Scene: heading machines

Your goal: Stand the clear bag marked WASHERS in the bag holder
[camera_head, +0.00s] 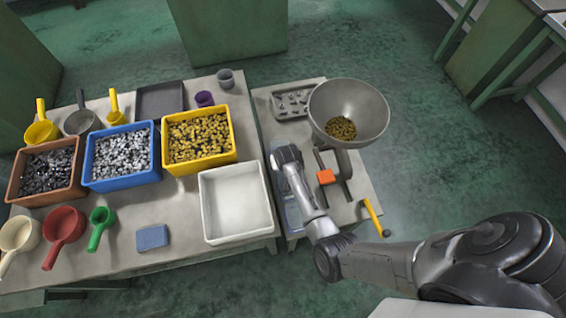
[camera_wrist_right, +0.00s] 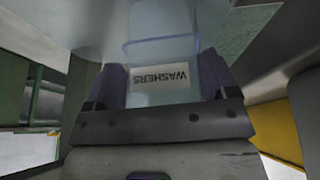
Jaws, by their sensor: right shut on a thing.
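In the right wrist view, the clear bag (camera_wrist_right: 163,48) is a bluish see-through sheet with a white WASHERS label (camera_wrist_right: 160,84), whose text is upside down. My right gripper (camera_wrist_right: 163,80) is shut on it, with a dark finger on each side of the label. In the head view my right gripper (camera_head: 284,154) is left of the metal funnel (camera_head: 347,100). The bag cannot be told apart there. I cannot make out the bag holder for certain; the area under the funnel is partly hidden. My left gripper is not in view.
A blue-grey surface (camera_head: 292,214) lies beneath my right arm. The left table holds an empty white bin (camera_head: 206,215), a yellow bin (camera_head: 166,157) of brass parts, other bins and scoops.

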